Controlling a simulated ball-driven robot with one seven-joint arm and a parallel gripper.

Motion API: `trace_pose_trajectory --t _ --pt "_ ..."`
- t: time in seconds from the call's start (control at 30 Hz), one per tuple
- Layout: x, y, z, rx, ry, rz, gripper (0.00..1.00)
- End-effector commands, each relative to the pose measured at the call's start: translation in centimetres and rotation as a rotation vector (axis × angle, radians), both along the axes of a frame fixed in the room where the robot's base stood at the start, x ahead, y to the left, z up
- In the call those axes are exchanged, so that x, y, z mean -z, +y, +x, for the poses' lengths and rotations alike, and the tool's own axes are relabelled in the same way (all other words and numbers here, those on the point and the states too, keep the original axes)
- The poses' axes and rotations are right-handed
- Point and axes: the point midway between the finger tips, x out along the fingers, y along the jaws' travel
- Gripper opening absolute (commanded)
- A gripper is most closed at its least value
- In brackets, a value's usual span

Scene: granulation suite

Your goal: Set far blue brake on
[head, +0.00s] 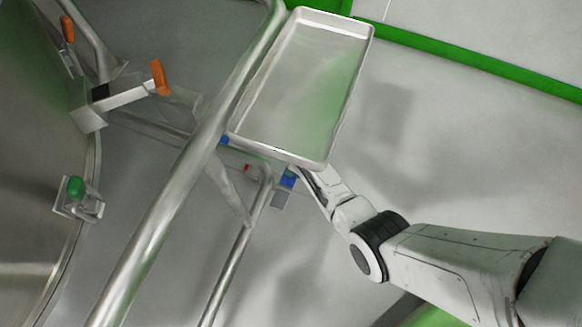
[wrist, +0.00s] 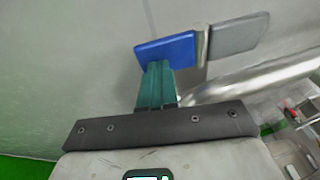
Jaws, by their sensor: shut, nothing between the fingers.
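A blue brake pedal (head: 289,180) with a grey plate (head: 279,200) shows just below the lower edge of the tray in the head view. A second small blue piece (head: 223,140) shows by the tray's lower left corner. In the wrist view a blue pedal (wrist: 165,50) sits beside a grey plate (wrist: 238,33) on a metal tube. My gripper's teal fingers (wrist: 156,68) are shut and empty, with their tips at the blue pedal's lower edge; I cannot tell whether they touch it. In the head view the fingers are hidden by the tray's end.
A metal tray (head: 300,85) lies over the tubular frame (head: 175,185), above my gripper. A large steel vessel (head: 35,150) with orange (head: 159,78) and green (head: 76,188) handles stands at left. The floor at right is clear.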

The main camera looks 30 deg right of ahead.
Motion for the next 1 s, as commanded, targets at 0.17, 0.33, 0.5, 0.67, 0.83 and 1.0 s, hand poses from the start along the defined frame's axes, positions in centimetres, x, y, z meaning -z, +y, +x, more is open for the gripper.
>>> trace_pose_trajectory --t 0.17,0.33,0.5,0.67,0.83,1.0 --pt "0.9 -0.4 0.2 0.001 0.000 -0.002 0.00" --pt "1.3 -0.6 0.4 0.000 -0.002 -0.003 0.00" --pt "1.6 -0.7 0.5 0.001 -0.003 -0.003 0.00" --pt "1.7 -0.7 0.5 0.001 -0.002 -0.002 0.00" --pt "1.7 -0.7 0.5 0.001 -0.002 -0.002 0.00" --pt "1.7 -0.7 0.5 0.001 -0.002 -0.002 0.00"
